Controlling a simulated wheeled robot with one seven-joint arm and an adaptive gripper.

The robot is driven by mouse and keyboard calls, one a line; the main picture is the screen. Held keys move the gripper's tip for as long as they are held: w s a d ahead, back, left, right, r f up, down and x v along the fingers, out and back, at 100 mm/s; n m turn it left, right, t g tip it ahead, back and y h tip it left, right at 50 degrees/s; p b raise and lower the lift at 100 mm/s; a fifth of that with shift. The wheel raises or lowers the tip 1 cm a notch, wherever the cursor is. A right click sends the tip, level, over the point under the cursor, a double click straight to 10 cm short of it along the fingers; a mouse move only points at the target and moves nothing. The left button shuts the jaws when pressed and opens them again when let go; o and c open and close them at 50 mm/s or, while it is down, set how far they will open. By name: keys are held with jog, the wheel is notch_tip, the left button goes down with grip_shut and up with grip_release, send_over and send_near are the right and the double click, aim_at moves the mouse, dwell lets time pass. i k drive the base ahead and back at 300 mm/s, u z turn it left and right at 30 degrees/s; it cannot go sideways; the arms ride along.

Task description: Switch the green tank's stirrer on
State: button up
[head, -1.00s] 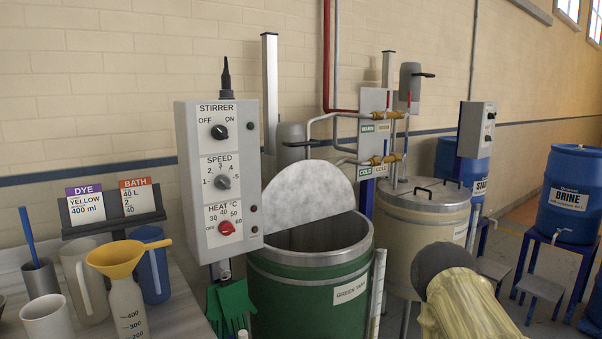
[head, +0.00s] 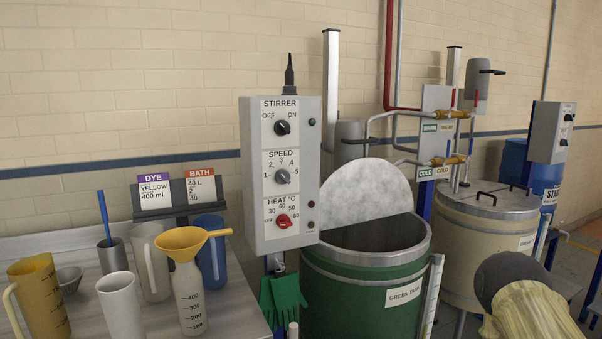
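The control box (head: 258,225) is a grey panel on a post at the left of the green tank (head: 335,310). Its top section reads STIRRER, with OFF at left and ON at right above a black knob (head: 282,127). The knob's pointer is too small to read surely. A small lamp (head: 311,122) right of this knob looks dark. Below are a grey SPEED knob (head: 282,176) and a red HEAT knob (head: 283,221). The tank's pale half-round lid (head: 362,192) stands raised at its back. My gripper is not in view.
Green gloves (head: 283,300) hang below the box. A bench at left holds jugs, cups and a bottle with a yellow funnel (head: 186,243). A cream tank (head: 480,255) with a closed lid stands at right. A dark-ended yellowish object (head: 535,312) fills the lower right foreground.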

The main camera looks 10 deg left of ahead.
aim_at(281, 127)
jog(key=u, duration=1.75)
jog(key=k, duration=0.4)
jog(key=z, duration=1.15)
